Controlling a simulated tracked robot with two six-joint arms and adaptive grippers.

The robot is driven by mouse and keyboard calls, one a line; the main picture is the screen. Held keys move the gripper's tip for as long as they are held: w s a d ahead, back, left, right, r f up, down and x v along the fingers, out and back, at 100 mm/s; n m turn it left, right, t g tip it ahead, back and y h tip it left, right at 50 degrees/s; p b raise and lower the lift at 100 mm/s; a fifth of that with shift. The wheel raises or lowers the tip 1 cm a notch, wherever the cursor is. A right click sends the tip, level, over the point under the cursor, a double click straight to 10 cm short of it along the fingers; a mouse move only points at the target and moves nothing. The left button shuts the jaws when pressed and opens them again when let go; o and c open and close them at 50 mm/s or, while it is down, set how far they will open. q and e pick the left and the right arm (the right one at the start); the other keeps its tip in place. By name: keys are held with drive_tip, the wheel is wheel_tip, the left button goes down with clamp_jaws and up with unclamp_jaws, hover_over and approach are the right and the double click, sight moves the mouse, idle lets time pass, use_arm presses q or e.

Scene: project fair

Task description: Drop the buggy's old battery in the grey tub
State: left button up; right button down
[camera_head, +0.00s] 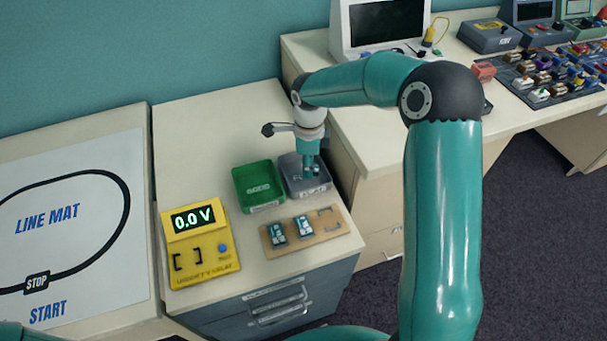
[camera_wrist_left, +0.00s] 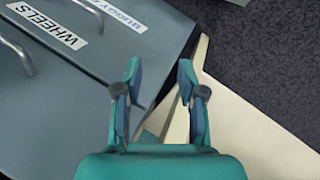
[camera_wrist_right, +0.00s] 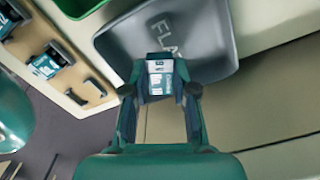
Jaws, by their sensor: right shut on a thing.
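My right gripper (camera_head: 311,172) points down at the grey tub (camera_head: 290,174) on the cabinet top. In the right wrist view it is shut on a battery (camera_wrist_right: 160,78), a small block with a white and teal label. The battery overlaps the tub (camera_wrist_right: 212,50), whose floor has lettering starting "FLA"; I cannot tell how high above the floor it is. My left gripper (camera_wrist_left: 158,78) is open and empty in the left wrist view, over the cabinet's edge. The buggy is not clearly seen.
A green tub (camera_head: 259,185) stands directly left of the grey one. A wooden rack (camera_head: 303,232) in front holds two batteries and an empty place. A yellow tester (camera_head: 201,245) reads 0.0 V. Left is the line mat (camera_head: 60,215); the right bench carries a monitor (camera_head: 380,25) and many small parts.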

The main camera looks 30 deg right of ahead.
drive_tip(key=c, duration=0.8)
unclamp_jaws()
drive_tip(key=shift+c, duration=0.2)
drive_tip(key=shift+r, duration=0.1)
wheel_tip(320, 180, up, 12)
